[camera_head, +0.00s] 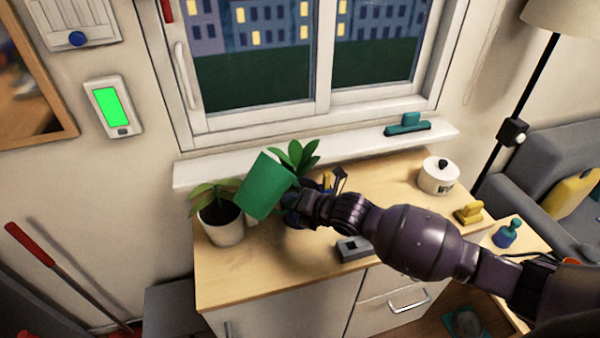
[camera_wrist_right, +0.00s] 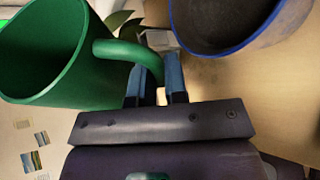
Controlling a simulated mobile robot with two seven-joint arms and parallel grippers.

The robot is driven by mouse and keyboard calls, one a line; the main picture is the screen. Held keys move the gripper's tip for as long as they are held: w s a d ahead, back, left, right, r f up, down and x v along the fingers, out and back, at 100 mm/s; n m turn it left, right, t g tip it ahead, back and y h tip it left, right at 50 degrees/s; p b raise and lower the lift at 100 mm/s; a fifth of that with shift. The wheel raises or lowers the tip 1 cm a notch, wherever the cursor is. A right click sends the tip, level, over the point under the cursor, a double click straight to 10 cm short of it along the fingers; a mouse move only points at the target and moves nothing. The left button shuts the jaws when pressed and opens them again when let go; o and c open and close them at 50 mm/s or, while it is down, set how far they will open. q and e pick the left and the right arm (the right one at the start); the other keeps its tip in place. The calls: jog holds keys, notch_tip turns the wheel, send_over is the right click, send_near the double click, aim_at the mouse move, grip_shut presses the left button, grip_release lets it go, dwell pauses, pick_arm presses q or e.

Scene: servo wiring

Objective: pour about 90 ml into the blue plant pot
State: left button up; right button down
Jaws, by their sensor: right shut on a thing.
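My right gripper (camera_head: 303,203) is shut on the handle of a green mug (camera_head: 264,186). In the right wrist view the fingers (camera_wrist_right: 158,82) close around the handle of the mug (camera_wrist_right: 45,60), and I see only green inside it, no clear liquid. The mug is held tilted above the cabinet top. The blue-rimmed pot (camera_wrist_right: 225,45) with a dark, soil-like inside is close to the mug in the right wrist view. In the head view it is mostly hidden behind my gripper. No stream is visible. My left gripper is out of view.
A white pot (camera_head: 222,228) with a leafy plant stands left of the mug; another plant (camera_head: 297,158) is behind it. On the wooden cabinet (camera_head: 245,280) are a grey block (camera_head: 353,248), a white lidded pot (camera_head: 438,177) and a yellow object (camera_head: 468,214). The cabinet's front left is clear.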

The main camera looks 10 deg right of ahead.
pick_arm(q)
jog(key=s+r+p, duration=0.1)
jog(key=p, duration=0.1)
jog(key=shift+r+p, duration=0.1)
jog(key=shift+p, duration=0.2)
pick_arm(e)
jog(key=shift+w+d+r+n+t+h, duration=0.25)
jog(key=shift+d+r+n+h, duration=0.2)
jog(key=shift+n+h, duration=0.4)
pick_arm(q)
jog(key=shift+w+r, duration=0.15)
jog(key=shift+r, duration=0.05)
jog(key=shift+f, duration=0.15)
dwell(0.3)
